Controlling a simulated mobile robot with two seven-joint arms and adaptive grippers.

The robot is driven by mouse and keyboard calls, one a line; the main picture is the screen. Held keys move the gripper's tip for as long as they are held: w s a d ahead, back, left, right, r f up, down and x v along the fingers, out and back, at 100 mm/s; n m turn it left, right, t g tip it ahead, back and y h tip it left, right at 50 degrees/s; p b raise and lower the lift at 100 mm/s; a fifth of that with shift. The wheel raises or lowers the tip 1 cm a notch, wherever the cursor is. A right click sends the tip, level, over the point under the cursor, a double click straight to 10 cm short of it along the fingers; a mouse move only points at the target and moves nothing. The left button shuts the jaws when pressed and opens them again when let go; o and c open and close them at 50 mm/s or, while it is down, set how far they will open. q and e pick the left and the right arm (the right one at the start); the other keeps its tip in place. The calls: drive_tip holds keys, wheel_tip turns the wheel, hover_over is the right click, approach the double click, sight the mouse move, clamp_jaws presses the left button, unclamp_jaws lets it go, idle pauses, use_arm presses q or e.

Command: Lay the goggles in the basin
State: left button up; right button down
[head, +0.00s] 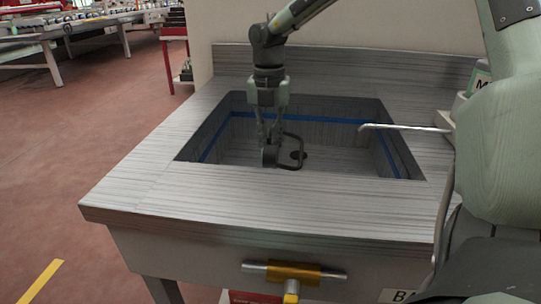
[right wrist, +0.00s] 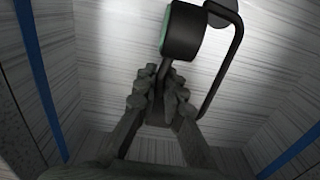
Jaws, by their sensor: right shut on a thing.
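The goggles (head: 269,156) are dark, with a round cup and a thin bent black frame. They hang below my right gripper (head: 269,138), inside the opening of the basin (head: 218,152). In the right wrist view the goggles (right wrist: 183,34) show a greenish lens edge, and the fingertips of my right gripper (right wrist: 158,78) close on their thin dark part. I cannot tell whether the goggles touch the basin floor. The basin is a grey streaked sink with a blue line around its walls. My left gripper is not in view.
A thin metal spout (head: 402,127) reaches over the basin's right side. The grey counter (head: 160,190) around the basin is clear at the front and left. A yellow valve with a handle (head: 293,272) sits on the counter's front.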

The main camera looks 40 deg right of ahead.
drive_tip(key=shift+d+f, duration=0.15)
wheel_tip(320, 180, down, 4)
drive_tip(key=shift+r, duration=0.1)
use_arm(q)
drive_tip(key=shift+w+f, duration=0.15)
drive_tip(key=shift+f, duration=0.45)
